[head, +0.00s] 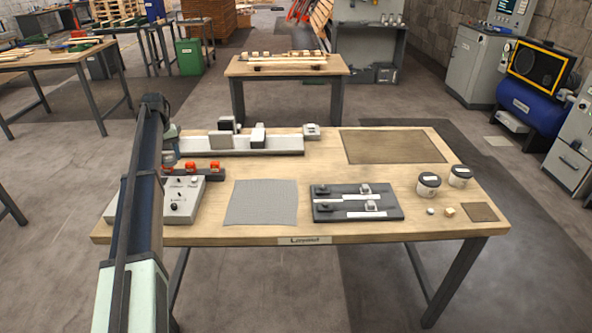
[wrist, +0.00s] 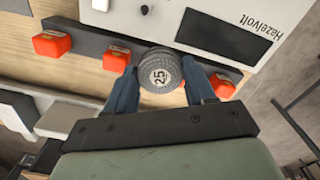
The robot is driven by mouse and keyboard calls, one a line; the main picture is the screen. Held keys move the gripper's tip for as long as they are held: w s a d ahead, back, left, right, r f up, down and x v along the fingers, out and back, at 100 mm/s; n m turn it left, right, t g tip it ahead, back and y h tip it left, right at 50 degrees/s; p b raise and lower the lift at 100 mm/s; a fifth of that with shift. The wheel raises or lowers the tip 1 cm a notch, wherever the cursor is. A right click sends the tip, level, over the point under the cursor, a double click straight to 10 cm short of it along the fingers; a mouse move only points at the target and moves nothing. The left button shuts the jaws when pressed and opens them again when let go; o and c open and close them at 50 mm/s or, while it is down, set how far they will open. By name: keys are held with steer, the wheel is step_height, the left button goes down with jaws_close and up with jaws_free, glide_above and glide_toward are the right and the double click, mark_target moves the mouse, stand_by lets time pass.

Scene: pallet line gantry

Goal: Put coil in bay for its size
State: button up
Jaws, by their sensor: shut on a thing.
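A dark grey, ribbed round coil (wrist: 160,70) with a pale label reading 25 shows in the wrist view. My gripper (wrist: 160,64) is shut on it, one blue finger on each side. A dark rail (wrist: 85,38) with orange-red blocks (wrist: 52,44) lies beyond and beside the coil; another block (wrist: 222,86) is near the right finger. Whether the coil touches the rail cannot be told. In the head view my arm comes over the left of the table, and the rail's orange blocks (head: 191,167) show just right of it. My arm partly hides the rail.
A pale control box (head: 182,199) stands in front of the rail. Behind is a long white fixture (head: 270,145) with upright blocks.

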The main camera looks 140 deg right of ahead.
steer(key=s+a+m, duration=0.1)
steer(key=s+a, duration=0.3)
steer(key=s, duration=0.5)
steer(key=s+a+m, duration=0.1)
steer(key=s+a, duration=0.4)
steer(key=s, duration=0.3)
steer(key=m, duration=0.2)
glide_above(271, 169)
steer(key=shift+w+f, duration=0.1)
steer(key=shift+f, duration=4.5)
steer(key=shift+f, duration=0.15)
steer(key=o, duration=1.3)
steer(key=shift+c, duration=0.2)
step_height(271, 169, up, 11)
steer(key=shift+o, duration=0.5)
steer(key=shift+r, duration=0.65)
